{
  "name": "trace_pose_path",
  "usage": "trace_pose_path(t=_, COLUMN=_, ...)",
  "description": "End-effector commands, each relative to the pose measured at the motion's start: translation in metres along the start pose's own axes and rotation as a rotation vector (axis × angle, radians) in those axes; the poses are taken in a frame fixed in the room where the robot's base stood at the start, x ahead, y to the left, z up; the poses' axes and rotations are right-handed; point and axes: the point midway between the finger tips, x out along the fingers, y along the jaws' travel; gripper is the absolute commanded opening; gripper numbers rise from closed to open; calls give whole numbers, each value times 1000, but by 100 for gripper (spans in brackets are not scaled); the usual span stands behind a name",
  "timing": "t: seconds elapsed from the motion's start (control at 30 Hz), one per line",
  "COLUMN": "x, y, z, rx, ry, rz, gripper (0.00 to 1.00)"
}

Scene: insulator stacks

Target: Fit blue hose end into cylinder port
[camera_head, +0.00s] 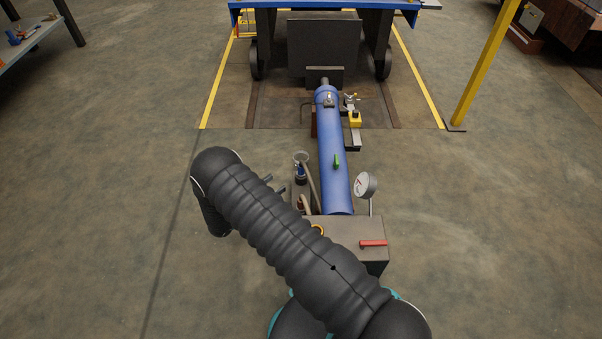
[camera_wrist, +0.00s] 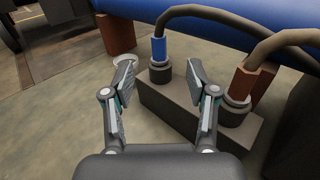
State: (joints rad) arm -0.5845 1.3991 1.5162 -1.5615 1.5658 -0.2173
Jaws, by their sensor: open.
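The blue hose end (camera_wrist: 158,50) stands upright in a dark round collar (camera_wrist: 161,72) on a grey block (camera_wrist: 185,108) in the wrist view. A dark hose (camera_wrist: 205,12) curves up from it. In the head view the blue end (camera_head: 300,169) is small, left of the blue cylinder (camera_head: 334,150). The cylinder also shows along the top of the wrist view (camera_wrist: 225,12). I cannot clearly make out its port. My gripper (camera_wrist: 161,70) is open and empty, its fingers spread to either side of the collar in the picture, without visible contact.
A red-brown hose end (camera_wrist: 243,82) stands in a second collar beside the right finger. A pressure gauge (camera_head: 365,185) and a box with a red handle (camera_head: 373,243) stand near the cylinder's near end. A yellow post (camera_head: 485,65) rises at right. Floor at left is clear.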

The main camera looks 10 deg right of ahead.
Motion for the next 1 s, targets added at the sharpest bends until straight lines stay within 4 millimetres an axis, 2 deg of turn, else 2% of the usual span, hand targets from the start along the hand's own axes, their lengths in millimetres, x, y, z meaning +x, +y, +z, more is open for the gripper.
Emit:
trace_pose_path(t=0.17, x=12, y=0, z=-6, rx=-10, ry=-8, rz=12, gripper=58)
trace_pose_path(t=0.5, x=70, y=1, z=-6, rx=-9, ry=-7, rz=11, gripper=58)
trace_pose_path(t=0.87, x=92, y=2, z=-8, rx=-9, ry=-7, rz=12, gripper=58)
trace_pose_path(t=1.0, x=109, y=2, z=-12, rx=-9, ry=-7, rz=10, gripper=58)
